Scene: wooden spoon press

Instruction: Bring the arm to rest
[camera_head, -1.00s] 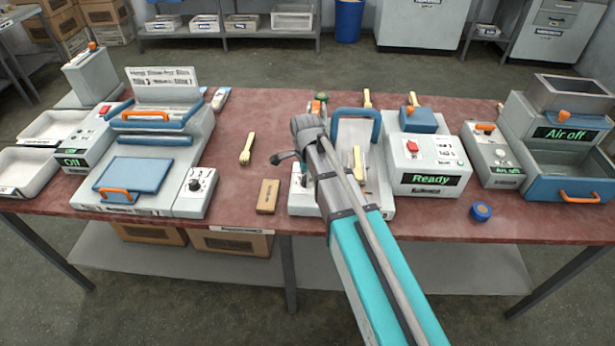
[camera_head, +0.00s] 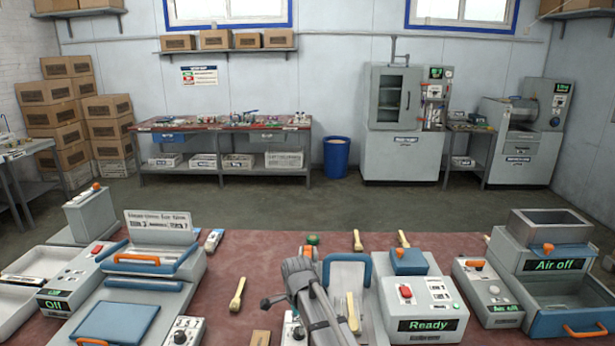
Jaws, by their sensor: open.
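My arm (camera_head: 318,318) reaches in from the bottom of the head view, over the middle of the red workbench (camera_head: 238,262). Its end (camera_head: 294,268) is over the left side of the press with the blue frame (camera_head: 346,257). A wooden spoon (camera_head: 352,312) stands out pale in the press. Another wooden spoon (camera_head: 238,294) lies on the bench left of my arm.
Right of my arm stands a control box reading Ready (camera_head: 428,311), then a machine reading Air off (camera_head: 553,262). On the left is a machine with a blue lid (camera_head: 118,322), its box reading Off (camera_head: 62,296). The floor (camera_head: 300,206) behind is clear.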

